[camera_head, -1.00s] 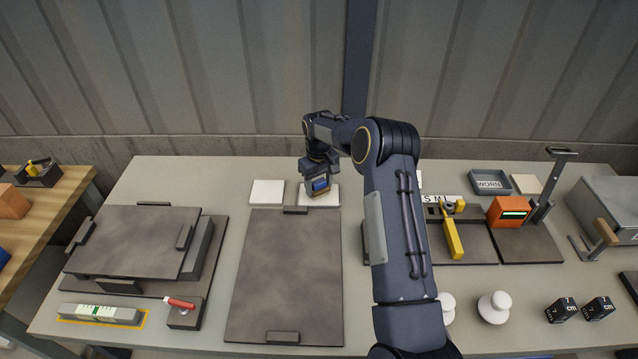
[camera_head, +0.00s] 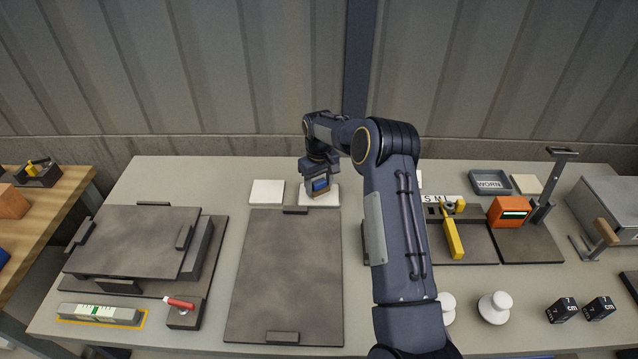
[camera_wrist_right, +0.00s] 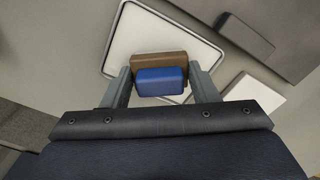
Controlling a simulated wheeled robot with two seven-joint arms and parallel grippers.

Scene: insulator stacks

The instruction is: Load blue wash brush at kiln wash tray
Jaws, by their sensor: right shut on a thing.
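My right gripper (camera_head: 319,190) is shut on the blue wash brush (camera_head: 320,185), over the white kiln wash tray (camera_head: 331,200) at the back middle of the table. In the right wrist view the brush (camera_wrist_right: 161,81) shows a blue block with a brown part behind it, between the two fingers of the gripper (camera_wrist_right: 162,85). The tray (camera_wrist_right: 135,40) lies beneath, its pale inside framed by a thin dark rim. I cannot tell whether the brush touches the tray. My left gripper is not in view.
A white square (camera_head: 267,192) lies just left of the tray. A large grey board (camera_head: 285,275) with end stops lies in front. A stacked grey plate (camera_head: 135,242) stands at left. Right of my arm are a yellow tool (camera_head: 453,235), an orange meter (camera_head: 508,211) and white insulators (camera_head: 494,308).

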